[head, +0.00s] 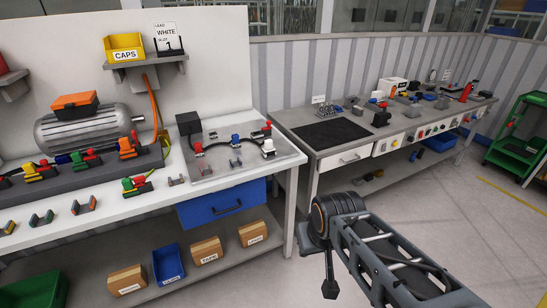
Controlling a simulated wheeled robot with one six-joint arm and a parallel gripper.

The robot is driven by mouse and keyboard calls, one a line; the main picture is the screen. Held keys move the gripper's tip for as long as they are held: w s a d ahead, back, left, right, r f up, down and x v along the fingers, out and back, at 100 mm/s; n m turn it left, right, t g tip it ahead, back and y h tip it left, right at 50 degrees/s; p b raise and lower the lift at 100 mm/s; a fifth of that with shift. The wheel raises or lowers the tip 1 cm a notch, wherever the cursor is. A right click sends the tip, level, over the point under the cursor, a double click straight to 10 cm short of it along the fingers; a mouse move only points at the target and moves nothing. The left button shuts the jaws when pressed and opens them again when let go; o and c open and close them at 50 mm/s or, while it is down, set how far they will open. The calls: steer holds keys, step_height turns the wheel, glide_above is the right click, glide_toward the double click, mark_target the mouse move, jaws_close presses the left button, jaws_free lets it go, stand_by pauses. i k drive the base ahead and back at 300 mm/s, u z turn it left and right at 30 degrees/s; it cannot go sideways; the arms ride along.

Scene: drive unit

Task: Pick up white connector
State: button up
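A white connector (268,147) stands near the right side of the grey board (228,178) on the near bench, close to a red connector (267,127). A blue connector (235,140) and another red connector (197,147) stand on the same board, with a dark lead running by them. My gripper (330,288) seems to be the small dark end hanging below my arm at lower right, out over the floor and well apart from the white connector. Its fingers are too small and dark to tell whether they are open.
A card reading "LEAD WHITE" (167,38) stands on the shelf beside a yellow CAPS bin (124,46). A motor (88,132) and coloured connectors fill the bench's left. A second bench (335,158) stands behind, a green cart (520,135) at right. Floor at right is clear.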

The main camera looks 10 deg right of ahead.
mark_target(269, 148)
steer(key=z, duration=0.6)
steer(key=i, duration=1.35)
steer(key=u, duration=0.45)
